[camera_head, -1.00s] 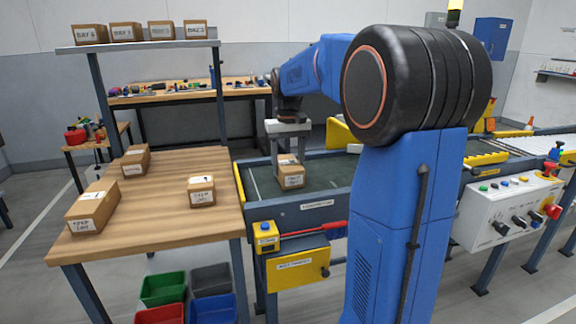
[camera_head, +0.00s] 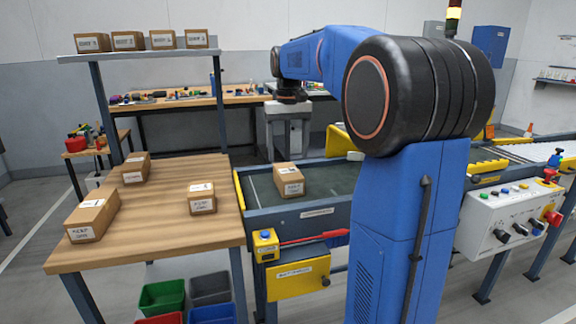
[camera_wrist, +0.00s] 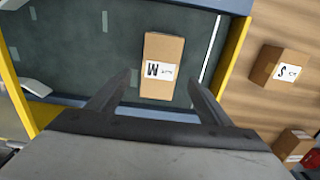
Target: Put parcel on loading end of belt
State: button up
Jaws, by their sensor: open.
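A brown parcel (camera_head: 289,180) with a white label lies on the left end of the dark green belt (camera_head: 330,182). In the wrist view the same parcel (camera_wrist: 162,66) lies on the belt (camera_wrist: 70,50), inside the yellow edges. My gripper (camera_head: 285,128) is raised above and behind the parcel, clear of it. In the wrist view my gripper (camera_wrist: 160,92) shows two spread fingers with nothing between them; the parcel lies beyond the fingertips.
The wooden table (camera_head: 150,230) left of the belt holds several parcels, one (camera_head: 202,198) near the belt. A red lever (camera_head: 315,238) and a yellow box (camera_head: 298,277) are on the belt's front. A control panel (camera_head: 515,215) stands at right. More boxes sit on the shelf (camera_head: 140,54).

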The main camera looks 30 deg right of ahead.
aim_at(288, 171)
jog(key=shift+r, duration=2.15)
jog(key=s+a+f+n+t, duration=0.1)
jog(key=s+a+f, duration=0.3)
jog(key=s+a, duration=0.3)
jog(key=s+a+f+n+t, duration=0.15)
jog(key=s+a+f, duration=0.25)
jog(key=s, duration=0.6)
jog(key=s+a+f+t, duration=0.1)
jog(key=s+a+f, duration=0.1)
jog(key=s+f, duration=0.4)
jog(key=s+a+f+t, duration=0.1)
jog(key=s+a+f, duration=0.1)
jog(key=s+f, duration=0.5)
jog(key=shift+a+f+n, duration=0.2)
jog(key=shift+a+n, duration=0.15)
jog(key=shift+a, duration=0.05)
jog(key=shift+s, duration=0.1)
